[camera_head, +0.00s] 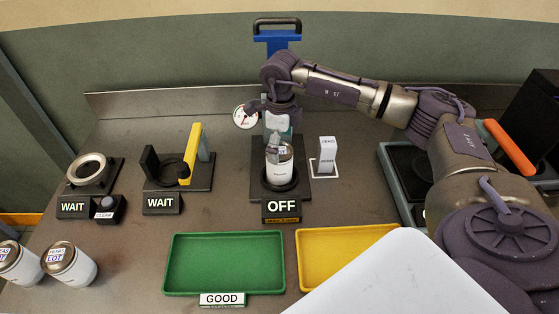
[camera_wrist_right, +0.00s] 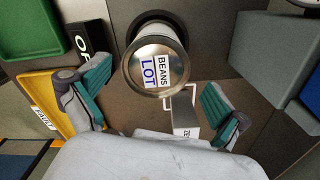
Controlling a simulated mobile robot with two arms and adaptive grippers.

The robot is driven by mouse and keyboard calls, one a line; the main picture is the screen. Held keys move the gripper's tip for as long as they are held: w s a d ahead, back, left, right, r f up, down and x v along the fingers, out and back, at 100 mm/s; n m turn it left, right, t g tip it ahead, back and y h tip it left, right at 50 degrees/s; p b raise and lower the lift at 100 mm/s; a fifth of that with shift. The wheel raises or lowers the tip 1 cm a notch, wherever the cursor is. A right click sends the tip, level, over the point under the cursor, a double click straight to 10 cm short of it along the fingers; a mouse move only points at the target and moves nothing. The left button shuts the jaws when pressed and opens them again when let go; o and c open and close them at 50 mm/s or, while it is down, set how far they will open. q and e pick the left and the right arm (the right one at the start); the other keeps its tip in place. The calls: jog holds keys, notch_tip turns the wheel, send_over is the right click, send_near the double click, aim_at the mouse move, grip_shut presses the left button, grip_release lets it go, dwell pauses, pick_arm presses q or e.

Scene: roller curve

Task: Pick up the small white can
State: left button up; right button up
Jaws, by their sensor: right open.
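A small white can (camera_head: 279,168) with a metal lid stands upright on the black round base behind the OFF sign (camera_head: 282,208). In the right wrist view the can's lid (camera_wrist_right: 155,66) carries a BEANS LOT label. My right gripper (camera_head: 279,145) is over the can, pointing down, and hides part of it in the head view. In the right wrist view its two teal-padded fingers (camera_wrist_right: 155,98) are spread wide, with nothing held between them; the can appears just beyond them. Two more white cans, a nearer one (camera_head: 69,264) and one at the edge (camera_head: 17,263), stand at lower left. My left gripper is not in view.
A green GOOD tray (camera_head: 224,263) and a yellow tray (camera_head: 325,252) lie in front, both empty where visible. A white upright block (camera_head: 327,155) stands close right of the can. A yellow-handled station (camera_head: 190,155) and a ring station (camera_head: 90,172) stand left.

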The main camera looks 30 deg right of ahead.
jog(key=shift+f, duration=0.3)
jog(key=f+p, duration=0.2)
jog(key=f, duration=0.2)
jog(key=shift+s+a+p, duration=0.15)
jog(key=shift+a+p, duration=0.1)
jog(key=shift+p, duration=0.15)
jog(key=shift+f, duration=0.55)
jog(key=c, duration=1.3)
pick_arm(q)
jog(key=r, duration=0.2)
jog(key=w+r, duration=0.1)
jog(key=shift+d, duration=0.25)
pick_arm(e)
jog(key=shift+r, duration=0.1)
jog(key=shift+c, duration=1.1)
